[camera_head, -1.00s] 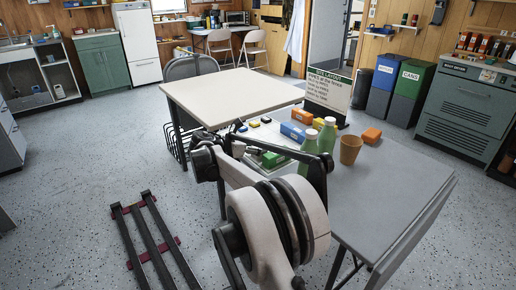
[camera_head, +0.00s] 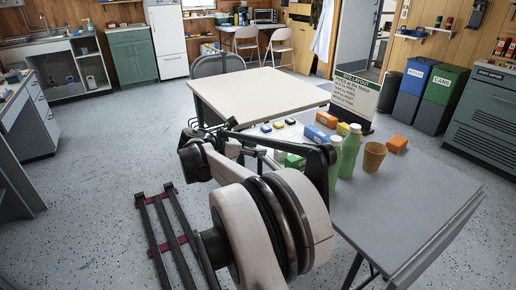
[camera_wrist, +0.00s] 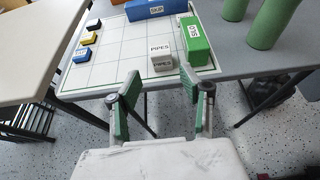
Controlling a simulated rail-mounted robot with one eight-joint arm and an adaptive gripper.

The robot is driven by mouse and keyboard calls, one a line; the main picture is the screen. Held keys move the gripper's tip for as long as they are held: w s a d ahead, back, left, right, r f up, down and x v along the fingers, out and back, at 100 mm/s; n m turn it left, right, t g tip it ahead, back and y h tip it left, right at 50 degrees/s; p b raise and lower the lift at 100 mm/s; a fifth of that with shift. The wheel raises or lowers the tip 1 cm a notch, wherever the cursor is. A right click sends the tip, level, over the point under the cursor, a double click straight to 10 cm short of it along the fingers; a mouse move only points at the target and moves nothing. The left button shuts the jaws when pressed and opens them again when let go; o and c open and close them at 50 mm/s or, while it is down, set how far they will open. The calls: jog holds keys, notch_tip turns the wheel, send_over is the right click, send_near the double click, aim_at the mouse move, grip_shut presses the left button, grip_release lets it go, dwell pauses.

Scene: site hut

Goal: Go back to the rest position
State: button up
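My gripper (camera_wrist: 160,95) is open and empty in the wrist view, its two green-padded fingers wide apart near the front edge of the layout board (camera_wrist: 110,72). Just beyond the fingers, a grey block marked PIPES (camera_wrist: 162,62) and a green block (camera_wrist: 196,40) stand on the board. A blue block marked SKIP (camera_wrist: 157,9) lies at its far side. In the head view my arm reaches across the front of the grey table (camera_head: 400,195) and hides part of the board; the fingers are not clear there.
Two green bottles (camera_head: 350,150) and a brown cup (camera_head: 373,156) stand right of the board. A cream table (camera_head: 255,95) adjoins on the left. Dark rails with red crosspieces (camera_head: 166,225) are on the floor; floor to the left is open.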

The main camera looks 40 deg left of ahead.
dwell(0.3)
